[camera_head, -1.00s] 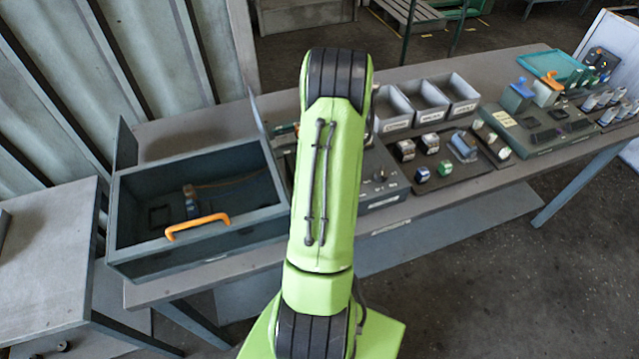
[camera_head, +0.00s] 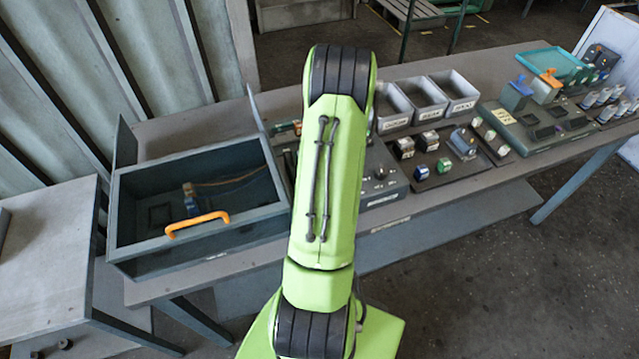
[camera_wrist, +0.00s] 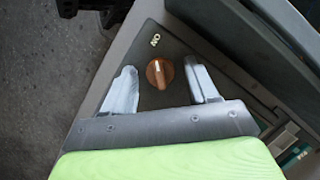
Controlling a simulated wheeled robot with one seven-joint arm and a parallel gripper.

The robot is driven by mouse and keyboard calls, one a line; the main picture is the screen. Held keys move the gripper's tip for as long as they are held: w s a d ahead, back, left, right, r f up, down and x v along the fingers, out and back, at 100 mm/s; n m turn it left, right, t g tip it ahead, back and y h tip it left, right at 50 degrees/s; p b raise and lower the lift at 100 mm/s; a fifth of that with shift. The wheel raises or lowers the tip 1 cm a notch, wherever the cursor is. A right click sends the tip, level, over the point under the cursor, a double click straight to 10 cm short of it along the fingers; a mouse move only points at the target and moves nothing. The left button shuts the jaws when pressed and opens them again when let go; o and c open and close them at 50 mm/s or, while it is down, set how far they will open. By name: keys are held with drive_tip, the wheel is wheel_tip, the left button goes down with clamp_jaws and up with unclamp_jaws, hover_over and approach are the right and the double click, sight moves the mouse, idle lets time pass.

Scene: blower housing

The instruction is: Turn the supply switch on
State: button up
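The supply switch appears in the wrist view as a round orange-brown knob (camera_wrist: 160,73) with a raised grip bar, set on a dark panel (camera_wrist: 180,42). A white ON mark (camera_wrist: 154,41) is printed on the panel beyond the knob. My gripper (camera_wrist: 159,68) is open, with one pale finger on each side of the knob. A gap shows on both sides, so the fingers do not appear to touch it. In the head view my green arm hides the gripper, and I cannot make out the knob there.
A dark open box with an orange handle (camera_head: 197,225) stands left of my arm on the long bench (camera_head: 215,275). Grey bins (camera_head: 455,90) and a dark tray of small parts (camera_head: 455,178) lie to the right. Bare floor shows in front of the bench.

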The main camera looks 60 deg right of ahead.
drive_tip(key=p+v, duration=0.2)
drive_tip(key=v, duration=1.3)
drive_tip(key=shift+d+r+p, duration=0.25)
drive_tip(key=shift+r+p, duration=0.1)
